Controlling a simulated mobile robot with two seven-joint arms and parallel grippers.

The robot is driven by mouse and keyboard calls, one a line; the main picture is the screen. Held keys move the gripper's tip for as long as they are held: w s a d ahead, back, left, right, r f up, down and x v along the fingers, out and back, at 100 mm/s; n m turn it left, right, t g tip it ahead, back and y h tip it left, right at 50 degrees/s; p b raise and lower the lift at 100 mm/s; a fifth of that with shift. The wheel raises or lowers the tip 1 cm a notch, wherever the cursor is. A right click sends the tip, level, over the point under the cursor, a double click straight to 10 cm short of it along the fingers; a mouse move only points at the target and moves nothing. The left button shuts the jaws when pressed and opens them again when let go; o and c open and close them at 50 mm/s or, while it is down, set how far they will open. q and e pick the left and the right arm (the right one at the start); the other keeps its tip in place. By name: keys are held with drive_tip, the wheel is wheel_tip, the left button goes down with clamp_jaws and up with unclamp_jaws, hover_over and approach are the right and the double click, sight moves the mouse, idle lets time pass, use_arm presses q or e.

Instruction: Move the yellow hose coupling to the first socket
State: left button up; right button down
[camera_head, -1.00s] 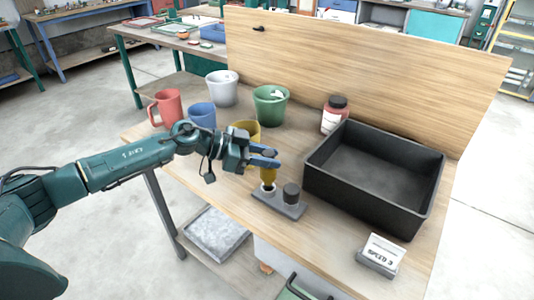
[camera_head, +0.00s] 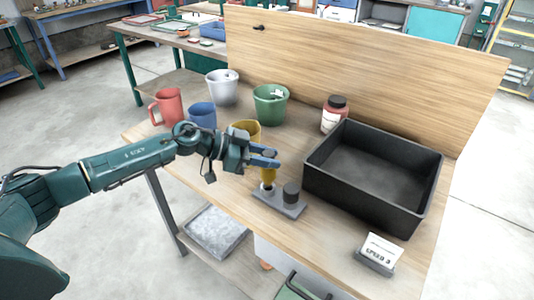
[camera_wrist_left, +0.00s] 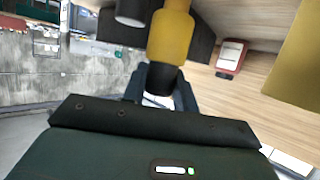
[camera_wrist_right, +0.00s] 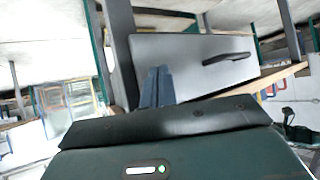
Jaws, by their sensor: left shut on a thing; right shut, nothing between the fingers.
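The yellow hose coupling (camera_head: 268,174) is upright in my left gripper (camera_head: 266,158), which is shut on it. It also shows in the left wrist view (camera_wrist_left: 172,36), with a black end between the fingers (camera_wrist_left: 160,90). The coupling is at the left position of a small grey socket block (camera_head: 279,204); I cannot tell whether it is seated or just above. A dark round post (camera_head: 291,193) stands at the block's right position. My right gripper (camera_wrist_right: 157,86) is shut and empty in the right wrist view, away from the coupling. It is outside the head view.
A large black bin (camera_head: 372,180) stands right of the block. A yellow cup (camera_head: 246,131), a blue mug (camera_head: 202,115) and a green pot (camera_head: 270,104) stand behind the left gripper. A small card holder (camera_head: 377,255) is at the front right.

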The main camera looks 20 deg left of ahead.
use_arm(q)
drive_tip(key=shift+r, duration=0.1)
idle(0.7)
drive_tip(key=shift+p, duration=0.6)
idle(0.5)
drive_tip(key=shift+p, duration=0.5)
drive_tip(key=shift+f+b, duration=0.35)
drive_tip(key=shift+f, duration=1.4)
